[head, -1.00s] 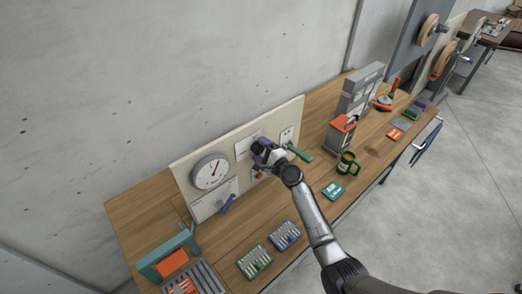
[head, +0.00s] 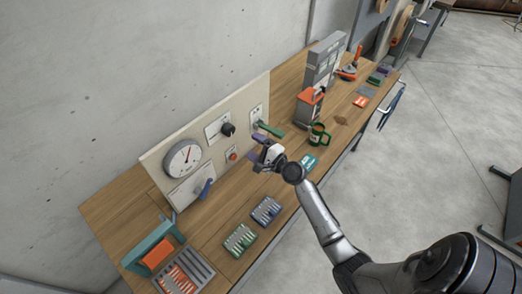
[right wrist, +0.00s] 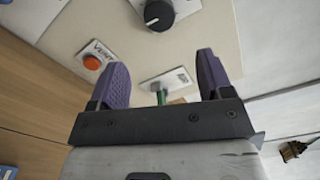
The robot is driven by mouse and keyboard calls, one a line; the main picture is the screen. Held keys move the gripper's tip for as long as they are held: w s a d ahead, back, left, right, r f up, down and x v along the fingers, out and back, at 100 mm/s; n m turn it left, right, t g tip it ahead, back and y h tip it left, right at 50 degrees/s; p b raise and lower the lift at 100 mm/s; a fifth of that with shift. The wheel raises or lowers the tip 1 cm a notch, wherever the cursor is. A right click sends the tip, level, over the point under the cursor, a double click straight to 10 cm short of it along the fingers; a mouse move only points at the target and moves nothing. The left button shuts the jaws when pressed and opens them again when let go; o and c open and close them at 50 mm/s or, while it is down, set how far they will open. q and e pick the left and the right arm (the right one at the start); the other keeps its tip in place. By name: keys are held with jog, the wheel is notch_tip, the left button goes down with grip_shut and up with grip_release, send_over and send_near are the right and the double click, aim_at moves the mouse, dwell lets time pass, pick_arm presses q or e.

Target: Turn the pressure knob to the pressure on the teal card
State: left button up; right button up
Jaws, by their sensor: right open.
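The black round pressure knob (head: 228,130) sits on a white plate on the upright cream panel. It shows at the top of the right wrist view (right wrist: 158,15), with a pale mark on its face. The round white gauge (head: 183,159) with a red needle is left of the knob. My right gripper (head: 262,149) is open and empty, in front of the panel and clear of the knob. Its purple fingers frame the panel in the right wrist view (right wrist: 163,68). The teal card (head: 310,163) lies on the bench beside my right wrist; its writing is too small to read. My left gripper is out of view.
An orange button (head: 233,155), a blue lever (head: 205,187) and a green handle (head: 271,130) stick out from the panel. A green mug (head: 318,135) and a grey-orange device (head: 309,107) stand to the right. Blue and green trays (head: 240,240) lie in front.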

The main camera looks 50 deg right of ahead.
jog(key=shift+s, duration=1.25)
